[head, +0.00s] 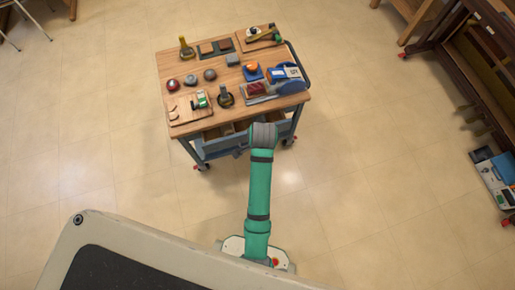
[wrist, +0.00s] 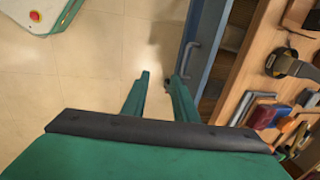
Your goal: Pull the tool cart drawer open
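The tool cart (head: 185,122) has a wooden top and a blue-grey frame, and stands beyond my arm in the head view. Its blue drawer front (wrist: 213,42) shows in the wrist view, with a grey bar handle (wrist: 187,58) on it. A strip of the drawer's compartments shows between the front and the wooden top. My gripper (wrist: 161,78) is open and empty, with bare floor between its green fingers. The handle is just past the right fingertip; I see no grasp, and cannot tell whether they touch. In the head view my arm hides the gripper and part of the drawer.
Tools and small items crowd the cart top, including a blue tape-like device (head: 285,75) and a small board (head: 190,106). A dark wooden piano-like case (head: 480,60) stands at the right. The tiled floor (head: 100,140) left of the cart is clear.

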